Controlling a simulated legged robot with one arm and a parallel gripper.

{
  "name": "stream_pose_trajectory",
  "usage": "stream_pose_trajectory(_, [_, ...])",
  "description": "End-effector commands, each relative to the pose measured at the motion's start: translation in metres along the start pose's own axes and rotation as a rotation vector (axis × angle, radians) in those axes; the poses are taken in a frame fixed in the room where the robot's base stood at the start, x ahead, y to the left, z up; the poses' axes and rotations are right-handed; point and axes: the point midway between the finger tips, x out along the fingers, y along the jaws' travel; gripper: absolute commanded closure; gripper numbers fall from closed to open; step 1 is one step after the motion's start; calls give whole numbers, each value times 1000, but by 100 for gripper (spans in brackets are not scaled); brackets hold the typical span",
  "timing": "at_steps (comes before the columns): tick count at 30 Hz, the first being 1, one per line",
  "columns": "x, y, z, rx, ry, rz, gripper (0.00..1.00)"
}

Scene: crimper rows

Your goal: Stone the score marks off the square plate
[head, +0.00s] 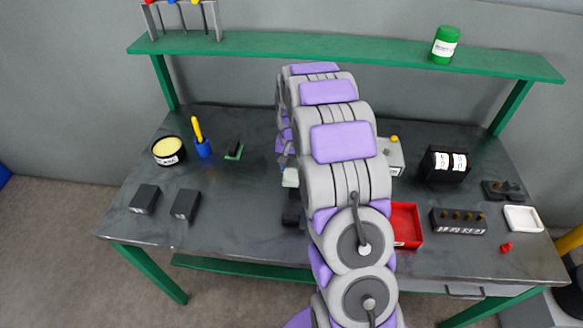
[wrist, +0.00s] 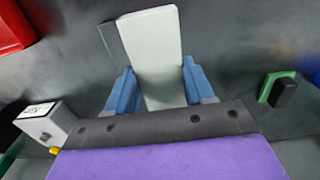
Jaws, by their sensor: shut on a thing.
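My gripper (wrist: 156,78) has its two blue fingers shut on a pale, off-white bar (wrist: 152,48), probably the stone. The bar points away from my wrist over the dark table. A small part of the bar also shows in the head view (head: 290,177), left of my arm. A dark grey flat piece (wrist: 116,42) shows beside and partly behind the bar in the wrist view. It may be the square plate, but the bar hides much of it. I cannot tell whether they touch, and I see no score marks. My arm hides the middle of the table in the head view.
Left are two dark blocks (head: 145,198), a yellow-topped tin (head: 168,150), a blue holder (head: 203,148) and a green pad (head: 233,153). Right are a red tray (head: 408,224), a labelled black unit (head: 444,165), a black rack (head: 458,222) and a white dish (head: 522,219). A green shelf (head: 400,49) spans above.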

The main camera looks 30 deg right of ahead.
Motion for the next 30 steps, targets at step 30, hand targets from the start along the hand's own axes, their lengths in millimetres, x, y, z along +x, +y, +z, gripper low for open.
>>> stream_pose_trajectory(30, [-23,-1,3,-3,3,0,85])
